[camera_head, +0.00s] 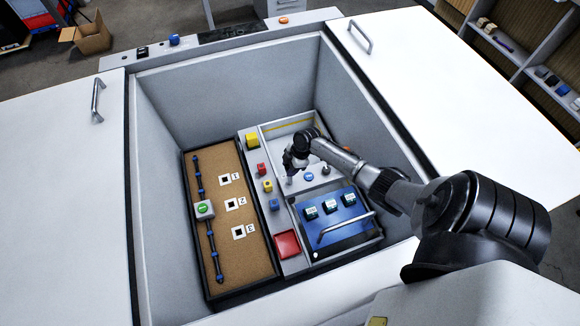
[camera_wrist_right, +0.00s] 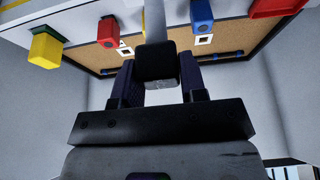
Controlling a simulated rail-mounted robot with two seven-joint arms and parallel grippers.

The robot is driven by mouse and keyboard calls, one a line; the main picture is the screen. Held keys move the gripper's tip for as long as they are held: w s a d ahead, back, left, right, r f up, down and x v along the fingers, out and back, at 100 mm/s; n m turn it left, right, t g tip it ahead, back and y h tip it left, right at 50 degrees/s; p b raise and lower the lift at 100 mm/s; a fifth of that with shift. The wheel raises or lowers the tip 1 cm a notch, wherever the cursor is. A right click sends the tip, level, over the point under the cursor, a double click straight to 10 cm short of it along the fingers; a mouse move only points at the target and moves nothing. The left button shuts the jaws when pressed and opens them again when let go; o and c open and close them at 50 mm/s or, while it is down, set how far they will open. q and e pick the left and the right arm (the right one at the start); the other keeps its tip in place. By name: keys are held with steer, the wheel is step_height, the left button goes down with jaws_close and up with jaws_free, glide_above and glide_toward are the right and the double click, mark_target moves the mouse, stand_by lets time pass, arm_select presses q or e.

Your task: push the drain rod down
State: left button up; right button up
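My right gripper (camera_head: 295,161) is low inside the open bay, over the grey panel at its back right. In the right wrist view its two dark fingers (camera_wrist_right: 158,82) stand apart on either side of a black block (camera_wrist_right: 156,62). The block fills the gap at the fingertips. A grey shaft (camera_wrist_right: 154,20) shows beyond the block, and I take block and shaft to be the drain rod. In the head view a short grey rod (camera_head: 289,180) shows just below the gripper. The gripper hides its top. My left gripper is not in view.
Yellow, red and blue knobs line the strip (camera_head: 258,210) left of the gripper. A cork board (camera_head: 231,262) with a green-button box (camera_head: 203,209) lies further left. A blue panel (camera_head: 331,210) with a handle is nearer. The bay walls (camera_head: 180,115) enclose everything.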

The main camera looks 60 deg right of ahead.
jaws_close()
step_height(320, 180, down, 5)
steer(key=b, duration=0.3)
steer(key=shift+r, duration=0.2)
steer(key=shift+s, duration=0.15)
steer(key=shift+o, duration=0.8)
jaws_free()
steer(key=o, duration=0.4)
steer(key=shift+c, duration=0.2)
steer(key=shift+r, duration=0.1)
